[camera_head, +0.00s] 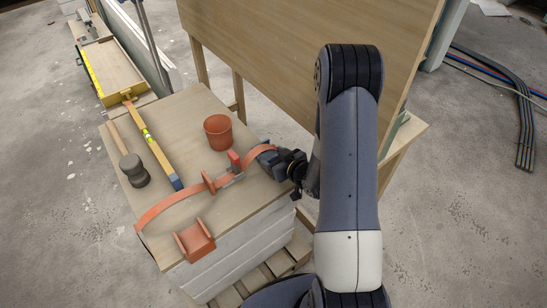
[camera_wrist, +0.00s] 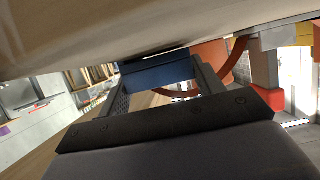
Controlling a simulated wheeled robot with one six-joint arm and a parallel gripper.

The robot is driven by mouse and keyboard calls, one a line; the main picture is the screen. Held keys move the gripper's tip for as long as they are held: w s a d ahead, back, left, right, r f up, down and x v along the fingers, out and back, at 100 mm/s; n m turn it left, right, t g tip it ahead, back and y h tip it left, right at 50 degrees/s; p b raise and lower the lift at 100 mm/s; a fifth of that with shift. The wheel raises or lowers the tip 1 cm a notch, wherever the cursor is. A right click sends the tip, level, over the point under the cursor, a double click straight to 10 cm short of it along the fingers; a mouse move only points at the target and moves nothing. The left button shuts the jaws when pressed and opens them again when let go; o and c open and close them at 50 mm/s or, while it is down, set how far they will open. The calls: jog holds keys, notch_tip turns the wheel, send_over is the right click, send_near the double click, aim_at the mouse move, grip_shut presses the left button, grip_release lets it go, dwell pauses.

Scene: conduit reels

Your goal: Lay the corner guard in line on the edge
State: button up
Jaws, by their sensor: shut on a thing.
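The orange corner guard (camera_head: 195,241) lies at the front edge of the wooden top in the head view, with two raised sides. An orange curved strap (camera_head: 162,207) with a ratchet (camera_head: 230,172) arches over the top behind it and runs to my gripper. My gripper (camera_head: 265,154) is at the right edge of the top, apart from the guard. In the wrist view my gripper is shut on a blue block (camera_wrist: 158,73); an orange band (camera_wrist: 238,56) curves behind it. I cannot tell how the block joins the strap. I cannot make out the corner guard in the wrist view.
The wooden top (camera_head: 183,110) carries an orange cup (camera_head: 218,131), a mallet (camera_head: 133,169) and a yellow level (camera_head: 147,135) with a blue end. A large wood panel (camera_head: 290,50) stands behind. The white stack (camera_head: 240,250) sits on a pallet. Bare floor lies at left.

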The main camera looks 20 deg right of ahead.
jog(key=shift+f+b, duration=0.2)
jog(key=shift+b, duration=0.1)
jog(key=o, duration=1.1)
jog(key=shift+c, duration=0.2)
jog(key=shift+r+p, duration=0.1)
jog(key=shift+p, duration=0.3)
jog(key=v, duration=0.9)
jog(key=shift+w+d+r+p, duration=0.15)
jog(key=shift+d+r+p, duration=0.15)
jog(key=shift+d+r, duration=0.1)
jog(key=shift+v, duration=0.75)
